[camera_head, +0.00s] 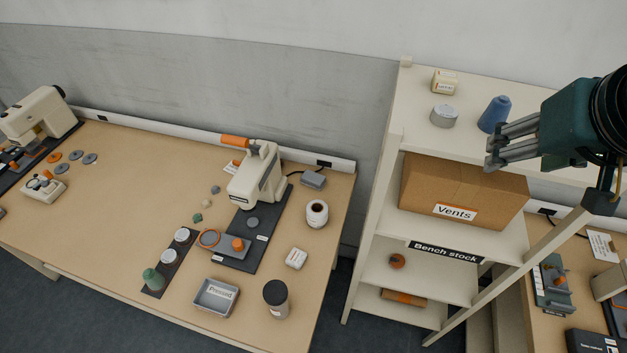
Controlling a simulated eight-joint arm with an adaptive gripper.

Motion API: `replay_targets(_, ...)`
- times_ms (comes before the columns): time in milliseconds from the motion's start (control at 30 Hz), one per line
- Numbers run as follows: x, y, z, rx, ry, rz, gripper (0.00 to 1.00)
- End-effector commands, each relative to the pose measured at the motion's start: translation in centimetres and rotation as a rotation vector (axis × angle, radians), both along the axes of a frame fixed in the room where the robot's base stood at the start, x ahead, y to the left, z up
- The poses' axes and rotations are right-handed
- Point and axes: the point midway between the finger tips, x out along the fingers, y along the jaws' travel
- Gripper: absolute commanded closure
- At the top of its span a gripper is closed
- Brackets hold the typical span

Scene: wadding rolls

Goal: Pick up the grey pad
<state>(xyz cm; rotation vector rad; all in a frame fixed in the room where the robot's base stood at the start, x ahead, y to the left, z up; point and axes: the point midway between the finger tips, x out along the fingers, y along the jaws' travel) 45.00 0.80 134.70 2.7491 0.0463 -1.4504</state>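Several small grey round pieces could be the grey pad, and I cannot tell which one is meant. Grey discs (90,158) also lie beside an orange one at the left of the bench. A small grey piece (215,189) lies on the wood left of the press. My gripper (496,146) is high at the right, in front of the shelf unit and far from all of these. No object shows in it. Its finger gap is not clear.
The wooden bench (130,190) has free room in its middle. A grey tray (215,297), a dark-lidded jar (276,297) and a white cup (317,213) stand near its right end. The shelf unit (393,190) holds a cardboard box (420,185) and a blue cone (494,114).

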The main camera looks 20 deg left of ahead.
Motion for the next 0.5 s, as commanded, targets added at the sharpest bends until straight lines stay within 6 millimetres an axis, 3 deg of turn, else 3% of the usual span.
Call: replay_targets(500, 5.3, 3.9, 3.3, -0.064, 0.084, 0.176, 0.49)
